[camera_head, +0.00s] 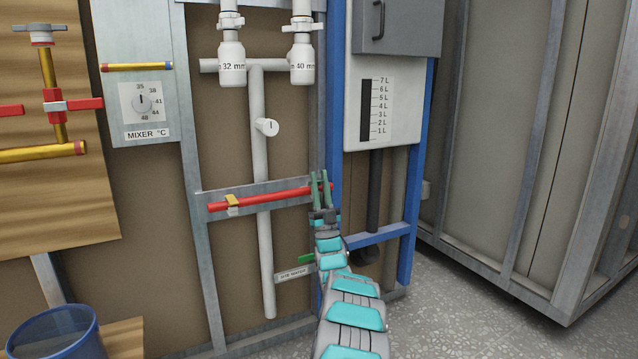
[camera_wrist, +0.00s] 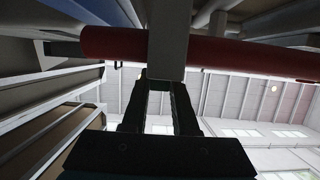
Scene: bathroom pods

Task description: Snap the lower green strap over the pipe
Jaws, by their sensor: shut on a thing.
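A red pipe (camera_head: 275,198) runs sideways across a metal rail and crosses the top of the wrist view (camera_wrist: 110,41). My gripper (camera_head: 321,190) is at the pipe's right end, beside the blue post. Narrow grey-green upright pieces, seemingly the green strap (camera_head: 314,182), stand at its tip. In the wrist view my dark fingers (camera_wrist: 166,85) are closed on a flat upright piece (camera_wrist: 168,40) that looks grey in shadow and crosses in front of the pipe. I cannot tell whether it touches the pipe. A small green piece (camera_head: 306,259) shows lower down, partly behind my arm.
A yellow clip (camera_head: 232,202) sits on the pipe's left part. A white vertical pipe (camera_head: 265,240) passes behind the red one. The blue frame (camera_head: 333,130) stands close right of my gripper, with a dark pipe (camera_head: 376,190) beyond. A blue bucket (camera_head: 60,330) is lower left.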

